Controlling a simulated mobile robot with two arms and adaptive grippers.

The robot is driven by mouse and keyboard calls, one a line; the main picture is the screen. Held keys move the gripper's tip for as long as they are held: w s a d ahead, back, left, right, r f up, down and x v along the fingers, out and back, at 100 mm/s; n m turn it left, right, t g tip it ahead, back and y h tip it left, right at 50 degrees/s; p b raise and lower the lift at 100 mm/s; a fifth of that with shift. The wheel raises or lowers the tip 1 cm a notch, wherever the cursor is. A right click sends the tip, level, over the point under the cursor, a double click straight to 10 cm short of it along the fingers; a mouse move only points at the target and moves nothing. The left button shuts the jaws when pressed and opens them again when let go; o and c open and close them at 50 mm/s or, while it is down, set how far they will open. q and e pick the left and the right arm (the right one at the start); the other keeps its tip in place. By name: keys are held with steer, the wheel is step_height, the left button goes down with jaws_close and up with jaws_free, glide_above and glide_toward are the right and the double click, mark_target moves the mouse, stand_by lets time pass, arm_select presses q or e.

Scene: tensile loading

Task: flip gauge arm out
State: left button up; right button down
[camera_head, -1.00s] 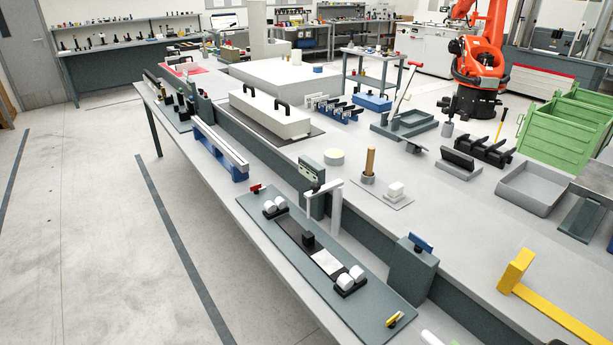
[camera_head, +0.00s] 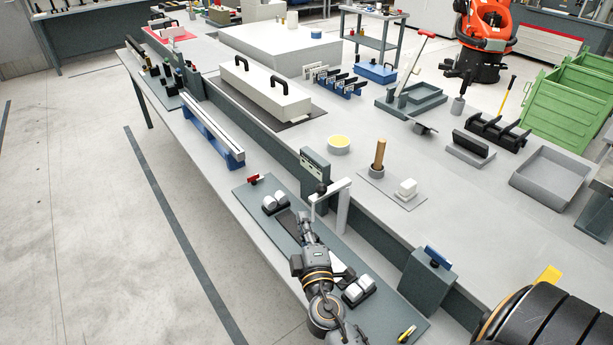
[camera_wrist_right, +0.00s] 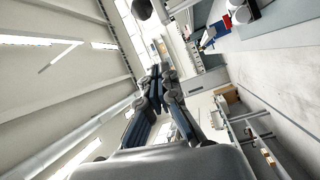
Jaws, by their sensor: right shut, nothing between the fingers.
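The gauge arm (camera_head: 332,191) is a pale angled bar beside the gauge box (camera_head: 315,166), over the grey fixture plate (camera_head: 262,200). A black ball (camera_head: 321,187) shows at its near left part; a dark round knob also shows in the right wrist view (camera_wrist_right: 142,9). My right gripper (camera_head: 304,222) is over the plate, just below and left of the gauge arm in the head view. Its fingers are shut and empty, tips together in the wrist view (camera_wrist_right: 158,72). I cannot tell whether they touch the arm. My left gripper is not in view.
White rollers in black holders sit at both ends of the plate, a far pair (camera_head: 275,202) and a near pair (camera_head: 358,290). A grey block with a blue top piece (camera_head: 428,275) stands to the right. A wooden-handled tool (camera_head: 379,155) stands behind on the bench.

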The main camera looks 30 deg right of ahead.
mark_target(312, 199)
steer(key=w+d+p, duration=0.1)
steer(key=w+d, duration=0.1)
steer(key=w+d+p, duration=0.3)
steer(key=w+d, duration=0.1)
steer(key=w, duration=0.1)
steer(key=shift+d+r, duration=0.25)
steer(key=shift+s+d, duration=0.15)
steer(key=shift+s, duration=0.05)
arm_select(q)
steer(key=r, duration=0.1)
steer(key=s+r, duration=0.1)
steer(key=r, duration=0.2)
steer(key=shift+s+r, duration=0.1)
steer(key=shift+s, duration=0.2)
arm_select(e)
steer(key=shift+w+f, duration=0.1)
steer(key=shift+w, duration=0.05)
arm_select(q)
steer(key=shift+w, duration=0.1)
